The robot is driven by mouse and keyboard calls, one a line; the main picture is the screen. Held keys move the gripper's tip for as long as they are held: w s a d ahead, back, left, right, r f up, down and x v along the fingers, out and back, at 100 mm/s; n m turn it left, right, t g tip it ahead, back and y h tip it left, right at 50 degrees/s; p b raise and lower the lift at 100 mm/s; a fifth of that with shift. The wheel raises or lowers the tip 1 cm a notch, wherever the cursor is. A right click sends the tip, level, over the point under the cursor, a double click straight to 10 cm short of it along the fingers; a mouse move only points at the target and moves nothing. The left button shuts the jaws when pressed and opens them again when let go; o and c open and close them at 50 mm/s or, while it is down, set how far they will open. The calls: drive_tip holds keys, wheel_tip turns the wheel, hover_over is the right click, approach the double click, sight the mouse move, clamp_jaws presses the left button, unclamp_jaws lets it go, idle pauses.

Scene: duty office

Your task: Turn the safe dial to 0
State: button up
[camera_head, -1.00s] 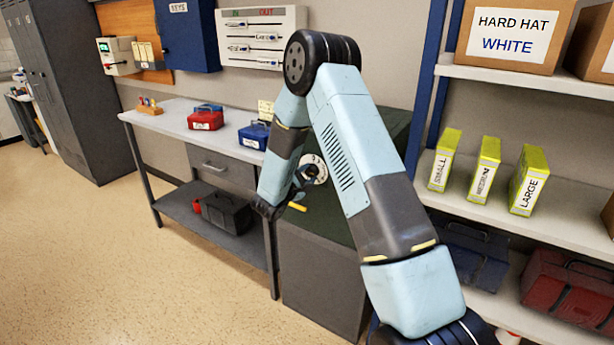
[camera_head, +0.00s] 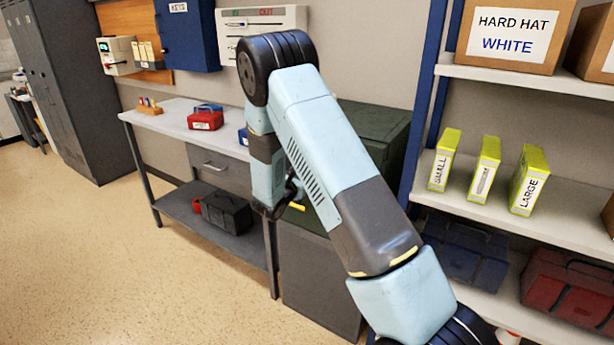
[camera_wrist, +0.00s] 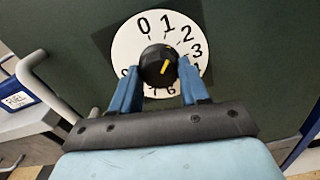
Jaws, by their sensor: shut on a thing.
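The safe (camera_head: 385,125) is a dark green box on a grey base, between the bench and the shelves. In the wrist view its door carries a white round dial (camera_wrist: 125,48) with black digits and a black knob (camera_wrist: 153,58). The 0 is at the upper left of the dial, with 1, 2 and 3 running on to the right. In the head view my arm hides the dial.
A curved grey handle (camera_wrist: 42,88) stands out from the door left of the dial. The bench (camera_head: 165,122) at the left holds a red box (camera_head: 205,119) and a partly hidden blue box. Shelves (camera_head: 465,212) with boxes stand close on the right. The floor at the left is clear.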

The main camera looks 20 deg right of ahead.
drive_tip(key=shift+n, duration=4.2)
drive_tip(key=shift+w, duration=0.1)
drive_tip(key=o, duration=1.1)
drive_tip(key=shift+c, duration=0.2)
drive_tip(key=shift+a, duration=0.15)
drive_tip(key=v, duration=1.3)
drive_tip(key=shift+s+a, duration=0.25)
drive_tip(key=shift+s, duration=0.05)
drive_tip(key=shift+d, duration=0.1)
